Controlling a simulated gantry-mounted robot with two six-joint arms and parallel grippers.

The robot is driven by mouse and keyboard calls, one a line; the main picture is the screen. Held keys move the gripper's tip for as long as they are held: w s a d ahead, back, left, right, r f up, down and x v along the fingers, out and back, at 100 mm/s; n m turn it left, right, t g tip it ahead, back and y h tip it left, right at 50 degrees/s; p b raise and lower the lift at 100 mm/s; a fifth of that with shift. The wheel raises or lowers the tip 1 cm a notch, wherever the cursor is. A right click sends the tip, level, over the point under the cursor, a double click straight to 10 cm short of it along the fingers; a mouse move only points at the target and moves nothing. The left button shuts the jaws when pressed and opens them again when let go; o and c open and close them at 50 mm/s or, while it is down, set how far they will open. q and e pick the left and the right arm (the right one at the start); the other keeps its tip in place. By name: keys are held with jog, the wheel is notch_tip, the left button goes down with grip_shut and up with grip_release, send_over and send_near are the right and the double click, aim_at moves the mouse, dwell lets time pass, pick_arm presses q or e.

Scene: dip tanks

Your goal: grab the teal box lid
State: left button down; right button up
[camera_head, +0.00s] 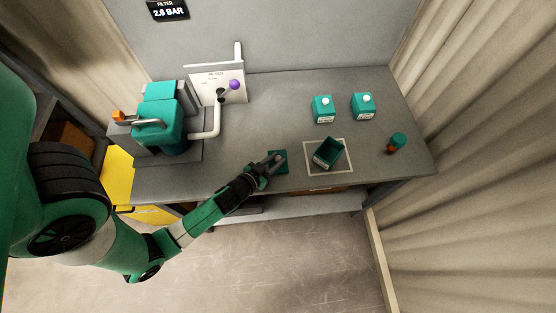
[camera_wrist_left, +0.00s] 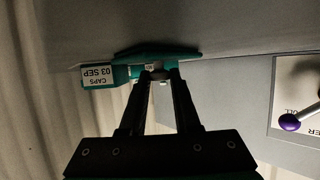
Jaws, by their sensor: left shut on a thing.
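The teal box lid (camera_head: 281,168) is a small dark teal square near the front edge of the table. My left gripper (camera_head: 273,158) is over it, and the fingers cover part of it. In the left wrist view my left gripper (camera_wrist_left: 161,76) is shut on a small knob of the lid (camera_wrist_left: 160,50). I cannot tell whether the lid is clear of the table. The open teal box (camera_head: 316,158) stands to the right of the lid, inside a pale outline, turned at an angle. Its label, "CAPS 03 SEP" (camera_wrist_left: 100,76), shows in the left wrist view. My right gripper is not in view.
A teal and reddish item (camera_head: 398,140) is near the right edge. A teal machine (camera_head: 160,122) and a panel with a purple-knobbed lever (camera_head: 236,85) are at the left. The table's middle is clear.

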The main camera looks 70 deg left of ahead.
pick_arm(q)
notch_tip(320, 180, up, 10)
jog(key=p, duration=0.5)
